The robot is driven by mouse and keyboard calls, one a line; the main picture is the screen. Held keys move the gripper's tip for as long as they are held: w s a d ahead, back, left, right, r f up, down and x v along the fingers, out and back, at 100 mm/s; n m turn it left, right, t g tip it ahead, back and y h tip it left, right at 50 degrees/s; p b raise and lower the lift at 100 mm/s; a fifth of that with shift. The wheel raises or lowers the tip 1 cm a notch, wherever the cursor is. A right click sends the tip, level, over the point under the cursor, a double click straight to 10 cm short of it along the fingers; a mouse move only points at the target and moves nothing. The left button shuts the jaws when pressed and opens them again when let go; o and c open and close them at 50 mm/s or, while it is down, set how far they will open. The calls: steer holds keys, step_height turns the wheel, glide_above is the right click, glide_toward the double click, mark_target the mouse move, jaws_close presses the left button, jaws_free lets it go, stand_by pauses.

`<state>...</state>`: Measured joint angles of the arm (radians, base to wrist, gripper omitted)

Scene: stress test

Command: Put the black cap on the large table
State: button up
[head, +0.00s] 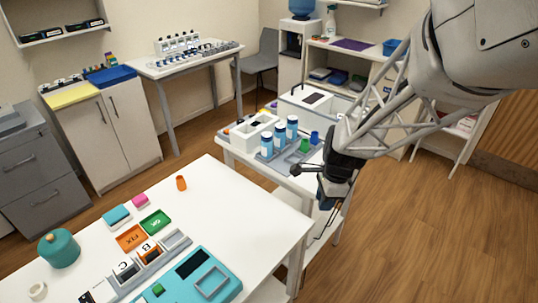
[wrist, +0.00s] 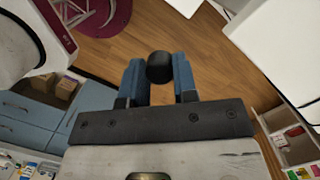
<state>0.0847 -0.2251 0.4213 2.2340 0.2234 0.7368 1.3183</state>
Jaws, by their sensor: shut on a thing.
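My gripper (wrist: 160,80) is shut on a black cap (wrist: 160,67) in the wrist view. The cap sits between the two blue fingertips, and I see its round, dark top side. In the head view my gripper (head: 322,188) hangs in the air just past the right edge of the large white table (head: 225,215), over the gap by the smaller white table behind. The cap is too small and dark to tell for sure from the fingers there.
The large table holds a teal pot (head: 59,248), an orange cup (head: 181,183), lettered trays and a teal panel (head: 190,275). Its right part is bare. The table behind carries blue-and-white bottles (head: 279,133) near my arm. A side table (head: 190,62) stands at the back.

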steer(key=a+f+n, duration=0.2)
steer(key=a, duration=0.6)
steer(key=a+f+n, duration=0.2)
steer(key=a+n, duration=0.1)
steer(key=a, duration=0.6)
steer(key=a+f+n+g, duration=0.1)
steer(key=a+f+n, duration=0.2)
steer(key=a, duration=0.6)
steer(key=shift+s+a+f, duration=0.1)
steer(key=shift+s+a, duration=0.05)
steer(key=shift+a, duration=0.05)
steer(key=shift+s+a+f+n+h, duration=0.15)
steer(key=shift+a+n, duration=0.1)
steer(key=shift+a, duration=0.15)
steer(key=shift+s+a+f+n+h, duration=0.15)
steer(key=shift+a+n, duration=0.1)
steer(key=shift+a, duration=0.15)
steer(key=shift+w, duration=0.15)
glide_above(206, 208)
steer(key=shift+w+f, duration=0.2)
steer(key=shift+f, duration=0.5)
steer(key=shift+f, duration=0.1)
steer(key=shift+f, duration=1.65)
steer(key=shift+f, duration=0.15)
